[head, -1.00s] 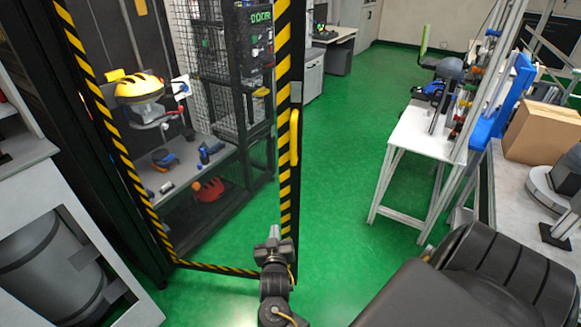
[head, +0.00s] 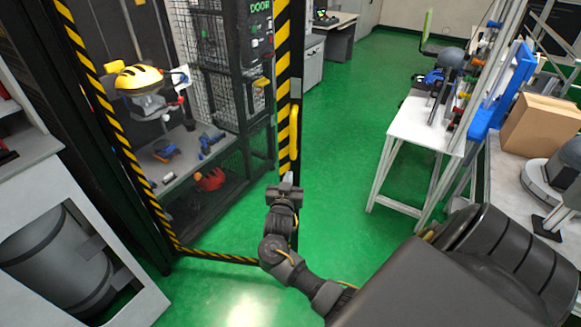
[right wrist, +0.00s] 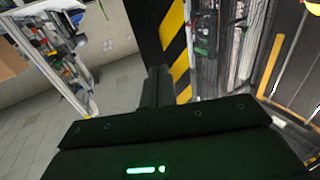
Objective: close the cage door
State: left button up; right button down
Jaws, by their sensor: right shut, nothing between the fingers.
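The cage door (head: 285,85) is a see-through panel in a black frame with yellow and black stripes. It stands open, swung out over the green floor. A yellow handle (head: 294,132) sits on its free right edge. My right gripper (head: 288,181) is shut and empty, just below the handle at the door's striped edge. I cannot tell if it touches the door. In the right wrist view the fingers (right wrist: 157,86) show in front of the striped door edge (right wrist: 179,58). My left gripper is not in view.
A white table (head: 425,124) and a cardboard box (head: 540,125) are at the right. Green floor (head: 340,120) between is clear.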

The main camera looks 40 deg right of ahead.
aim_at(291, 163)
jog(key=shift+p+x, duration=0.5)
jog(key=shift+x, duration=1.85)
